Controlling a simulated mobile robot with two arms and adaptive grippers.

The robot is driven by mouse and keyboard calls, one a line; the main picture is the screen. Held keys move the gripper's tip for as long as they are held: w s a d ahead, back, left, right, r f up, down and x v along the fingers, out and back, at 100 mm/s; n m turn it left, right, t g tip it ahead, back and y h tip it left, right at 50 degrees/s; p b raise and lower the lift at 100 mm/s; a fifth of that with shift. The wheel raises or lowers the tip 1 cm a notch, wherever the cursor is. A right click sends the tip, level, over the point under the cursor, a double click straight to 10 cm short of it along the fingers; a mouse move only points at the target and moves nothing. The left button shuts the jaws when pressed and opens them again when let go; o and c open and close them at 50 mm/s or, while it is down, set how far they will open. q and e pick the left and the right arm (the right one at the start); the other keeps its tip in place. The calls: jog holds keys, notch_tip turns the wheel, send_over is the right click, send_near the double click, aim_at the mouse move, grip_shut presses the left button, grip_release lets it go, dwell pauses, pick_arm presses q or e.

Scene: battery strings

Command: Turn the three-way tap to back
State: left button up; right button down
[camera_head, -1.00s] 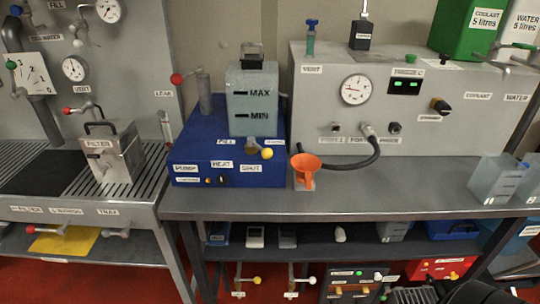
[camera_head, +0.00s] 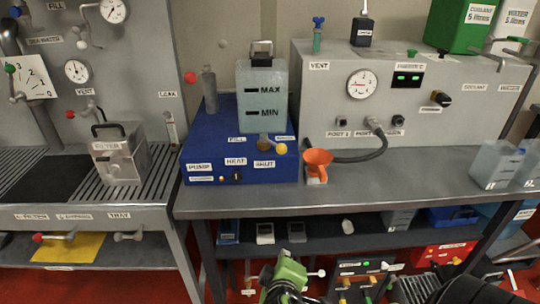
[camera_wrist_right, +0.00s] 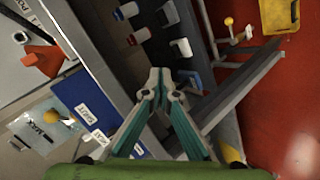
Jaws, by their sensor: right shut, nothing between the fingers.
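A tap with a yellow ball end (camera_head: 281,149) sits on the front of the blue unit, below the MAX/MIN tank, with small labels around it including FILL and SHUT. I cannot tell for certain that it is the three-way tap; no BACK label is readable. The yellow ball also shows in the right wrist view (camera_wrist_right: 40,143), at the lower left, apart from the fingers. My right gripper (camera_head: 284,276) is low at the front, below the bench top. In the wrist view its fingers (camera_wrist_right: 160,80) are together and empty. My left gripper is not in view.
An orange funnel (camera_head: 317,163) stands on the bench top (camera_head: 240,203) beside the blue unit (camera_head: 205,130). A lower shelf holds small items. A white-ended tap (camera_head: 321,273) is close to the right gripper. Clear jugs (camera_head: 494,163) stand at the right.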

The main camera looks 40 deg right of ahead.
aim_at(274, 144)
jog(key=w+a+r+n+t+h, duration=0.1)
jog(key=w+r+n+t+h, duration=0.3)
jog(key=r, duration=0.5)
jog(key=w+a+r+n+t+h, duration=0.1)
jog(key=w+r+n+t, duration=0.15)
jog(key=w+r, duration=0.45)
jog(key=w+d+r+p, duration=0.3)
jog(key=w+d, duration=0.3)
jog(key=d, duration=0.3)
jog(key=shift+d+p, duration=0.25)
jog(key=shift+p, duration=0.65)
jog(key=shift+n, duration=0.25)
